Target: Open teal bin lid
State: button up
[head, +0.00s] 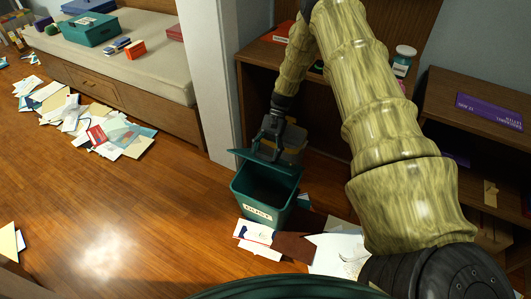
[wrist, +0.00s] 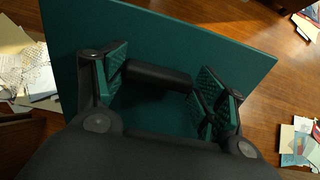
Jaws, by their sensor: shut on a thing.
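The lid also fills much of the wrist view (wrist: 200,35). My gripper (head: 266,148) is at the lid's top. In the wrist view, its two finger pads (wrist: 165,82) are on either end of the black lid handle (wrist: 155,76), shut on it. The hinge side of the lid is partly hidden.
Papers (head: 258,238) lie around the bin's foot, and a larger heap (head: 95,125) lies on the floor at left. A white pillar (head: 213,80) and a wooden shelf (head: 262,60) stand close behind the bin. The floor at left front is mostly clear.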

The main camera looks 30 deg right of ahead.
dwell(0.9)
jog(key=o, duration=1.5)
jog(key=shift+c, duration=0.2)
notch_tip(320, 180, up, 10)
jog(key=shift+c, duration=0.2)
